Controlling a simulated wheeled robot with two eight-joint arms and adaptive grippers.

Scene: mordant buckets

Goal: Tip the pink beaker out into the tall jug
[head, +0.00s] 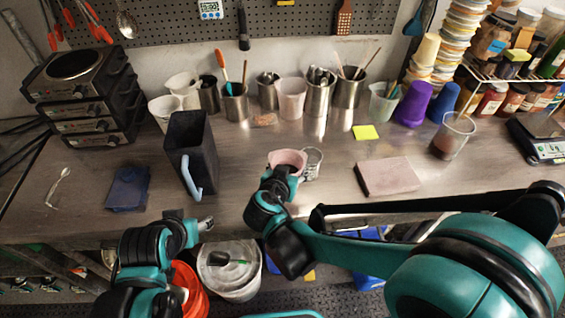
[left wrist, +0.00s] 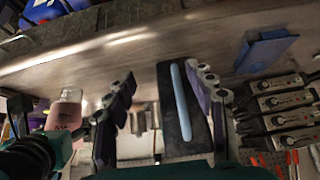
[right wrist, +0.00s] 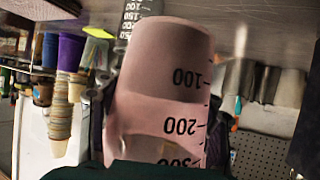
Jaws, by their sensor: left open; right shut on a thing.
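The tall jug (head: 190,138) is a dark, square-sided vessel with a light blue handle, upright near the front of the bench. It also shows in the left wrist view (left wrist: 172,132), its handle (left wrist: 184,100) between the fingers. My left gripper (head: 196,226) is open in front of the handle, apart from it as far as I can tell. My right gripper (head: 276,178) is shut on the pink beaker (head: 287,158), right of the jug. In the right wrist view the beaker (right wrist: 168,60) bears printed volume marks and has pink contents. It looks roughly upright. Its far side is hidden.
A clear marked beaker (head: 313,165) stands close behind the pink one. A dark blue block (head: 128,188) lies left of the jug, a pinkish slab (head: 389,176) to the right. Cups and utensil holders line the back. Bench between jug and pink beaker is clear.

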